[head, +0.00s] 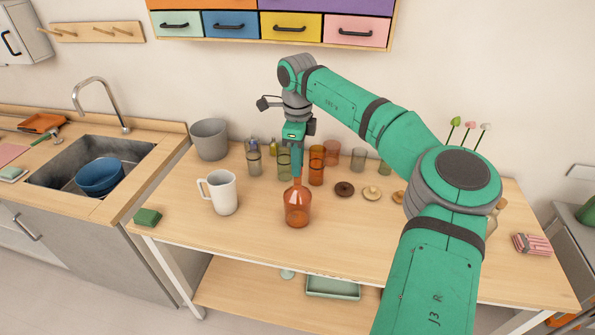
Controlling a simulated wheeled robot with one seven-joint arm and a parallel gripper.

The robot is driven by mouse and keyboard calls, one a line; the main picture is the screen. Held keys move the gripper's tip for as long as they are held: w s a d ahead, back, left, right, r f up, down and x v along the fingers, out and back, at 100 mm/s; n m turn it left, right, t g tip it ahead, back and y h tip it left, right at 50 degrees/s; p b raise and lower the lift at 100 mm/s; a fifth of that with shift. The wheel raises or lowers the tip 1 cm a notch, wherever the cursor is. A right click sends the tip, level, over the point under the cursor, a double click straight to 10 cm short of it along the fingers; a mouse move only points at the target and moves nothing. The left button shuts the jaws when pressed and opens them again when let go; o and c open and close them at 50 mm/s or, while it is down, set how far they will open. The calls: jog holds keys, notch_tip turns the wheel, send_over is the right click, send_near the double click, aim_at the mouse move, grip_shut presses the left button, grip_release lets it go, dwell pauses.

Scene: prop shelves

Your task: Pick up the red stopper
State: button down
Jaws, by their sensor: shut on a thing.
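An orange-red glass flask (297,212) with a round body and narrow neck stands upright on the wooden table. My gripper (296,174) points straight down over it and is shut at the top of the flask's neck. The red stopper appears to be between the fingers, but they hide it and I cannot make out its outline. From this view I cannot tell whether the stopper sits in the neck or is clear of it.
A white mug (221,193) stands left of the flask, and a grey pot (210,139) behind it. Several coloured glasses stand close behind the gripper, including an orange one (316,166). Brown and tan lids (345,189) lie to the right.

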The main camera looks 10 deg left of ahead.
jog(key=shift+r, duration=0.15)
jog(key=shift+r, duration=0.6)
jog(key=s+d+r, duration=0.2)
jog(key=s+r, duration=0.9)
jog(key=s, duration=0.2)
jog(key=shift+s+d+r, duration=0.25)
jog(key=shift+s+d, duration=0.05)
jog(key=shift+s, duration=0.1)
